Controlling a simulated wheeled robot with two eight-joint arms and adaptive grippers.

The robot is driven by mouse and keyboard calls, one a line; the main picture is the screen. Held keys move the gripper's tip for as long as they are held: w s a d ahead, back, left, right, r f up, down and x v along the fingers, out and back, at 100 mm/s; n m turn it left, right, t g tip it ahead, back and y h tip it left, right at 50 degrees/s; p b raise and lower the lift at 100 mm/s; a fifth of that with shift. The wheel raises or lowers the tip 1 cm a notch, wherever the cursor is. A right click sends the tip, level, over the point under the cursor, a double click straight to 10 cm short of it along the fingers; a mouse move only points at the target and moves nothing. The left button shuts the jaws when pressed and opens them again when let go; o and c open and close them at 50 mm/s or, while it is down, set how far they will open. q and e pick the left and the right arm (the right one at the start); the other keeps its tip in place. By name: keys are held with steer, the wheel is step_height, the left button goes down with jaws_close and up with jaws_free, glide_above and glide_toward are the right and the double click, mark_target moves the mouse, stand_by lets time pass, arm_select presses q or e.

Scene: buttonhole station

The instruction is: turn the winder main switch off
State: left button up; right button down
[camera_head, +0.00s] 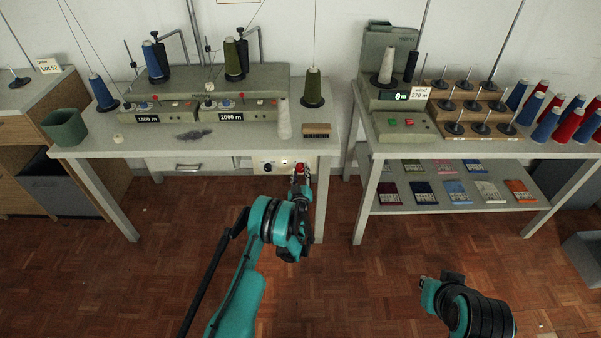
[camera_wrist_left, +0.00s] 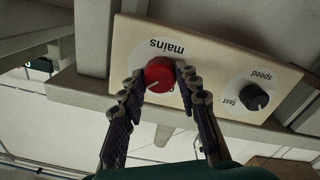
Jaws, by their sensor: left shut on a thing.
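The main switch is a red round knob (camera_wrist_left: 159,75) marked "mains" on a cream panel (camera_wrist_left: 215,70); lettering appears upside down in the left wrist view. In the head view the panel (camera_head: 262,167) hangs under the front right edge of the left table, and the red knob (camera_head: 299,167) shows at its right. My left gripper (camera_wrist_left: 161,80) is shut on the red knob, one finger on each side; it also shows in the head view (camera_head: 300,178). The knob's exact turn angle cannot be told.
A black speed knob (camera_wrist_left: 254,97) sits on the same panel. The left table (camera_head: 200,147) carries two winder units, thread cones and a brush (camera_head: 317,130). A table leg (camera_head: 321,200) stands just right of my left gripper. The floor in front is clear.

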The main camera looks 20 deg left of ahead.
arm_select(q)
steer(key=shift+n, duration=0.4)
steer(key=n, duration=1.3)
steer(key=shift+n, duration=2.1)
steer(key=o, duration=1.2)
steer(key=shift+c, duration=0.2)
